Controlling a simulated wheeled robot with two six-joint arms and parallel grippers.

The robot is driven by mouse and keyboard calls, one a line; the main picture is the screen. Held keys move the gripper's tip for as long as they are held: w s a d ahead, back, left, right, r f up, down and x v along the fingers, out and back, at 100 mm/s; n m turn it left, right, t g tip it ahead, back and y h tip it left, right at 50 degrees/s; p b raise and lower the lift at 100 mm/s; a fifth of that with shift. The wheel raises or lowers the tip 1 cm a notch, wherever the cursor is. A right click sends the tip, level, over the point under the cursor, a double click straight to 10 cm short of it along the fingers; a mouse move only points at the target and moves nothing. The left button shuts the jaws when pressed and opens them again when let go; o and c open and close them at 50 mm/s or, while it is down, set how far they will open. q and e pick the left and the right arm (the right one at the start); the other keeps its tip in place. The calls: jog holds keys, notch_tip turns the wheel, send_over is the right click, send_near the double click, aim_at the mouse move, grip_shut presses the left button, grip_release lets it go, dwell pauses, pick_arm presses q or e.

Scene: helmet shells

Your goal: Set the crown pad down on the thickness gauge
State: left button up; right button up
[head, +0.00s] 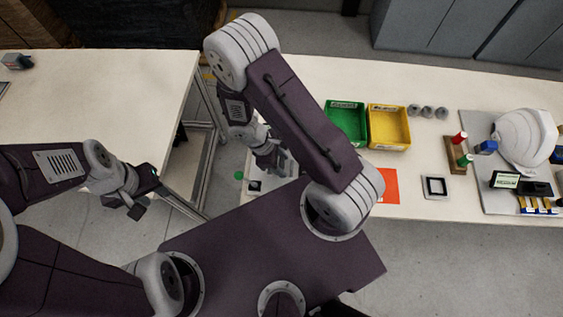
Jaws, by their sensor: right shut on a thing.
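My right gripper (276,163) is low over the near left end of the long work table, partly behind its own arm. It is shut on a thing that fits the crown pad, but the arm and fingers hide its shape. A small black device with a lit green-white display (505,180), which looks like the thickness gauge, stands on the grey mat at the right. The gripper is well to the left of it. My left gripper (146,194) hangs over the floor beside the left table, with its fingers apart and nothing seen between them.
A floor gap separates the tables.

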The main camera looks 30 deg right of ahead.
jog(key=o, duration=1.4)
jog(key=p+v, duration=0.1)
jog(key=v, duration=0.8)
jog(key=shift+d, duration=0.1)
